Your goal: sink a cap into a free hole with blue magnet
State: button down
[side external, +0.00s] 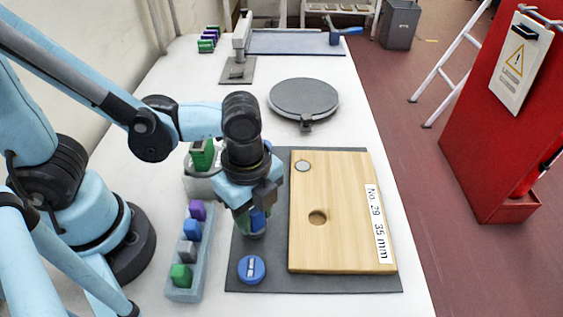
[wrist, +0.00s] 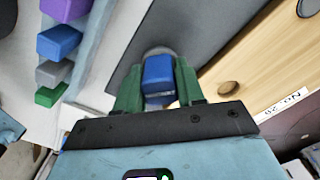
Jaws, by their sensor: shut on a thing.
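My gripper (side external: 257,228) is shut on a blue magnet (wrist: 158,78), its green fingers on either side of it. It is over the dark mat, just left of the wooden board (side external: 345,245). A grey rounded edge, perhaps a cap (wrist: 157,50), shows beyond the magnet's end in the wrist view; I cannot tell whether it touches the magnet. The board has an empty hole (side external: 318,218) near its middle, also seen in the wrist view (wrist: 228,88). A second hole at its far left corner is filled by a silver cap (side external: 302,166).
A grey rack (side external: 181,294) left of the mat (side external: 310,284) holds purple, blue, grey and green blocks. A blue disc (side external: 251,269) lies on the mat near its front left. A grey box (side external: 198,186) with a green item stands behind. A round grey plate (side external: 304,97) lies farther back.

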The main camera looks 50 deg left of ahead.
jog(key=shift+r, duration=0.8)
jog(key=shift+r, duration=0.35)
jog(key=shift+r, duration=0.7)
jog(key=shift+r, duration=0.6)
jog(key=shift+w, duration=0.1)
jog(key=w+d+r, duration=0.4)
jog(key=w+d, duration=0.2)
jog(key=w, duration=0.3)
jog(key=shift+w+d+f, duration=0.1)
jog(key=shift+f, duration=1.6)
jog(key=shift+w+d+f, duration=0.1)
jog(key=shift+f, duration=1.55)
jog(key=shift+f, duration=0.9)
